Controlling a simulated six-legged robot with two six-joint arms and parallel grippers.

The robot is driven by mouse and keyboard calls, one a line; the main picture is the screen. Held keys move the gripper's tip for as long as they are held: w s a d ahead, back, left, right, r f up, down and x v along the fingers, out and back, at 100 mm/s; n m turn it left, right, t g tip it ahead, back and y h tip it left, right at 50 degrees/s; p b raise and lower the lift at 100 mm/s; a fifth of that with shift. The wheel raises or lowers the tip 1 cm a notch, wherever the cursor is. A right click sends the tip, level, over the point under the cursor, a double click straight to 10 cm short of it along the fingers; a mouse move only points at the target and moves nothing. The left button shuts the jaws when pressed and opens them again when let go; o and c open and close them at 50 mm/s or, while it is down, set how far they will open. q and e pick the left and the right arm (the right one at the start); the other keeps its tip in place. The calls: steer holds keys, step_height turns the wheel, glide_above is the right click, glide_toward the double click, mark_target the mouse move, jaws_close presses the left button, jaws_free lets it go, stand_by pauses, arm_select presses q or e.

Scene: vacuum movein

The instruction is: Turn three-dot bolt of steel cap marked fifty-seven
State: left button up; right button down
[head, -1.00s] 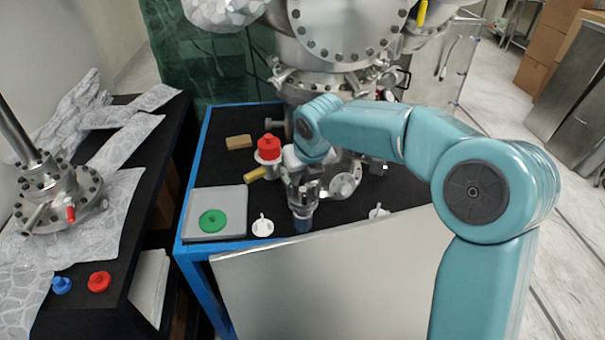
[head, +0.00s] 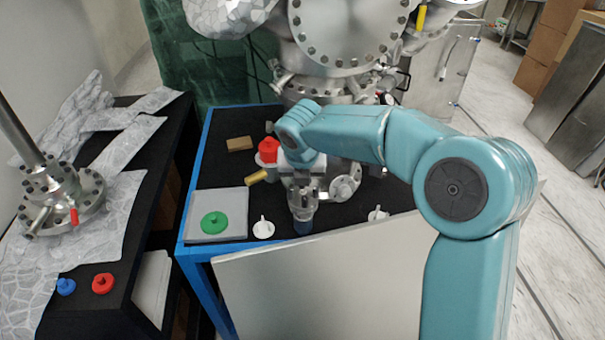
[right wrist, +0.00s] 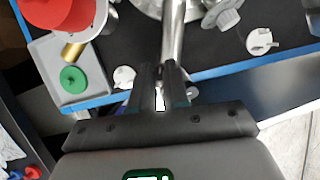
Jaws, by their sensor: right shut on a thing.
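My right gripper (right wrist: 163,78) is shut on a shiny steel rod (right wrist: 174,35), which runs away from the fingertips in the right wrist view. In the head view my arm reaches in from the right, and its wrist hides most of the gripper. A steel fitting with a blue lower end (head: 302,205) shows just below that wrist. A round steel cap (head: 345,187) lies beside it to the right, below the big steel chamber (head: 340,30). No number or dot marks can be read on any cap or bolt. My left gripper is not in view.
The black table with a blue frame (head: 222,170) carries a grey tray (head: 195,226) with a green cap (head: 214,222), a red-topped part (head: 268,150), a brass piece (head: 257,177), a brown block (head: 239,143) and white caps (head: 263,229). A pale panel (head: 330,285) stands in front.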

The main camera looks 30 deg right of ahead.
steer(key=m+p, duration=0.1)
steer(key=m, duration=0.1)
steer(key=m+g+h+p, duration=0.1)
steer(key=m, duration=0.2)
steer(key=shift+w+a+r, duration=0.1)
steer(key=shift+w, duration=0.05)
steer(key=shift+g+h+p, duration=0.3)
steer(key=shift+p, duration=0.05)
steer(key=c, duration=1.4)
jaws_free()
steer(key=p+v, duration=0.1)
steer(key=v, duration=1.5)
steer(key=shift+r, duration=0.15)
